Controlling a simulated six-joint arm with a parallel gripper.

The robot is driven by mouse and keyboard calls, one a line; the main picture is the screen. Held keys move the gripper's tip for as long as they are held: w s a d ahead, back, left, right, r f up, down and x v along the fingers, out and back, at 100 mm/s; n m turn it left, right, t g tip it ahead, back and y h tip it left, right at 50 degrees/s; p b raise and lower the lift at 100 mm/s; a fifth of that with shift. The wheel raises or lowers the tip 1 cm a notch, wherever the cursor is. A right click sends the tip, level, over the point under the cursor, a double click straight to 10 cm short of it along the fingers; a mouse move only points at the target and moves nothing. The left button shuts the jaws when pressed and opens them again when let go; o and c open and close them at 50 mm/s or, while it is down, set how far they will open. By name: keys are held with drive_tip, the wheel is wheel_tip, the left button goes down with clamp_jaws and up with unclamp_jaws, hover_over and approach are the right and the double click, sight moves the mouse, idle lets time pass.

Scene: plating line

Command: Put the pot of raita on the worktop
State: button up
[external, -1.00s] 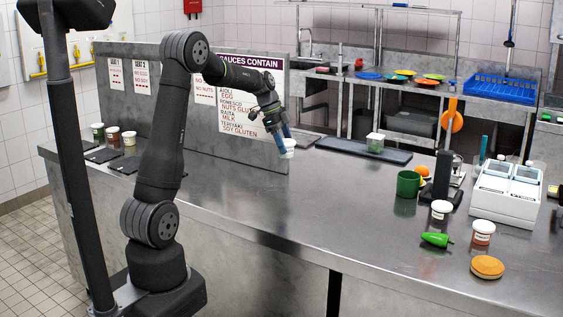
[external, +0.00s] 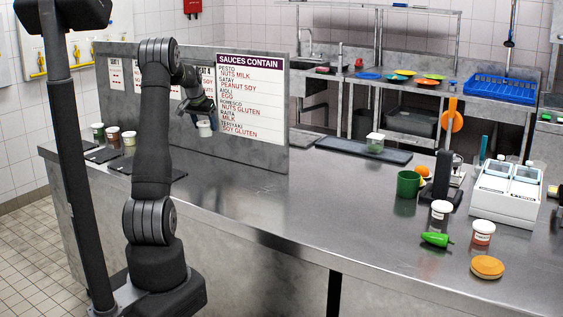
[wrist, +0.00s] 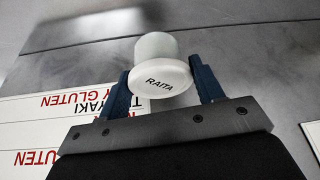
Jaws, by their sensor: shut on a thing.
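The pot of raita (wrist: 158,65) is a white tub with a white lid lettered RAITA. In the wrist view it sits between the two blue fingers of my gripper (wrist: 161,84), which are shut on it. In the external view the pot (external: 205,130) hangs below my gripper (external: 203,118), in the air in front of the sauce sign on the grey panel. The worktop (external: 290,205) is a long steel counter below, and the pot is clear of it.
Three lidded pots (external: 113,136) stand at the left end beside dark mats (external: 102,155). A sauce sign (external: 249,95) is on the upright panel. The counter's middle is clear.

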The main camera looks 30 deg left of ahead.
drive_tip(key=s+a+f+n, duration=0.1)
drive_tip(key=a+f, duration=0.1)
drive_tip(key=a, duration=0.4)
drive_tip(key=s+a+f+n+y, duration=0.1)
drive_tip(key=a+f+n, duration=0.1)
drive_tip(key=a, duration=0.4)
drive_tip(key=s+a+f+n, duration=0.1)
drive_tip(key=a+f, duration=0.1)
drive_tip(key=a, duration=0.4)
drive_tip(key=shift+s+a+f+n+g+y, duration=0.15)
drive_tip(key=shift+a+f+n+g+y, duration=0.15)
drive_tip(key=shift+n+y, duration=0.1)
drive_tip(key=shift+f, duration=2)
drive_tip(key=shift+f, duration=0.15)
drive_tip(key=o, duration=1)
drive_tip(key=v, duration=1.2)
